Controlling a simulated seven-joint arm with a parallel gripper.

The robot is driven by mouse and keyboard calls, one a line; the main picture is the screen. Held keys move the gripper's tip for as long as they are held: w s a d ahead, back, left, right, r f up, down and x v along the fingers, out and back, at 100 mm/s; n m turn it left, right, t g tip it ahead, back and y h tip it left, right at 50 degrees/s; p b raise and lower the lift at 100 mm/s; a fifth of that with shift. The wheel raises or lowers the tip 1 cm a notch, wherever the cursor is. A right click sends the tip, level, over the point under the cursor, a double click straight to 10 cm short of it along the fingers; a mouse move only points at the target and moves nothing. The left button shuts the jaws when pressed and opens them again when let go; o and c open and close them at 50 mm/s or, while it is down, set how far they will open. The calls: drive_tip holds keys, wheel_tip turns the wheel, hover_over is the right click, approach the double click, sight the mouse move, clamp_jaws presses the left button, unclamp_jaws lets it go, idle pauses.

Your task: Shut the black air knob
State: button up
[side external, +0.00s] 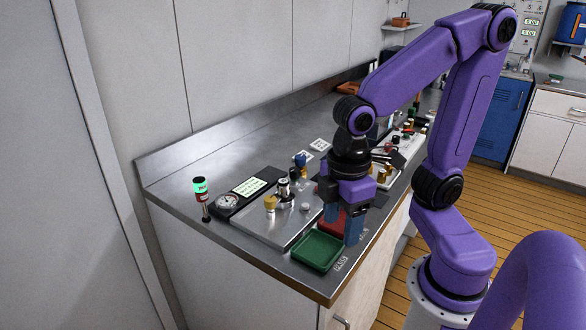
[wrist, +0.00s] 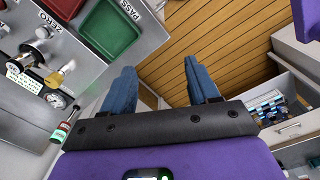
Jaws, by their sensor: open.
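The fill panel (side external: 255,226) is a metal plate on the bench, with several small knobs and fittings. A dark-topped knob on a silver fitting, which looks like the black air knob (side external: 283,186), stands behind a brass knob (side external: 270,203). My gripper (side external: 343,215) is open and empty, with blue fingers pointing down near the bench's front edge, right of the panel. In the wrist view its fingers (wrist: 161,88) are apart over the floor.
A green tray (side external: 317,250) and a red tray (side external: 331,224) lie by my fingers. A round gauge (side external: 228,202) and a green-topped indicator (side external: 201,190) stand left. A blue-topped fitting (side external: 300,160) is behind. An open drawer (wrist: 285,128) shows right in the wrist view.

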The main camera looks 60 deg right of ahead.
drive_tip(key=w+r+m+h, duration=0.1)
drive_tip(key=w+r, duration=0.3)
drive_tip(key=w, duration=0.9)
drive_tip(key=w+d+m+g+h, duration=0.1)
drive_tip(key=w+d, duration=0.2)
drive_tip(key=w, duration=0.7)
drive_tip(key=m+g, duration=0.3)
drive_tip(key=m, duration=0.1)
hover_over(294, 169)
drive_tip(key=w+a, duration=0.4)
drive_tip(key=w, duration=0.2)
drive_tip(key=x, duration=1.6)
drive_tip(key=shift+s+d+f, duration=0.2)
drive_tip(key=shift+s+d, duration=0.05)
drive_tip(key=shift+d, duration=0.1)
drive_tip(key=c, duration=1)
